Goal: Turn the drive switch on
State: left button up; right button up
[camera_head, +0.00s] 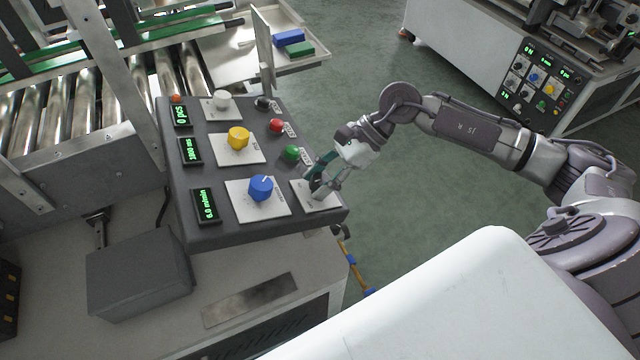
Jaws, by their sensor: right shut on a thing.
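The dark control panel (225,222) stands on the machine at the left of the head view. My right gripper (318,190) reaches its near right corner from the right. It is shut at a white plate (332,202) there, on what seems to be the drive switch. The fingers hide the switch, so I cannot tell its position. A blue knob (261,188) sits on a white plate to its left. A green button (292,152) and a red button (276,126) are just beyond the gripper. My left gripper is not in view.
A yellow knob (238,138), a white knob (222,99) and lit green displays (205,205) are on the panel. A tray (250,66) with blue and green blocks stands behind. A grey box (140,275) is at the front left. Open floor lies right of the panel.

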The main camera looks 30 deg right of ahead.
jog(key=m+t, duration=0.1)
jog(key=m, duration=0.2)
jog(key=shift+h+b, duration=0.3)
jog(key=m+t+h, duration=0.1)
jog(key=m+t, duration=0.1)
jog(key=m, duration=0.2)
jog(key=shift+w+d+m+t+h+b, duration=0.1)
jog(key=shift+m+t+h+b, duration=0.3)
jog(key=shift+m, duration=0.8)
jog(key=shift+w+m+t+h+b, duration=0.1)
jog(key=shift+m+t+h+b, duration=0.3)
jog(key=shift+m, duration=0.8)
jog(key=o, duration=1.1)
jog(key=shift+o, duration=0.2)
jog(key=shift+s+d+r, duration=0.1)
jog(key=v, duration=1.1)
jog(key=shift+r, duration=0.35)
jog(key=shift+s, duration=0.1)
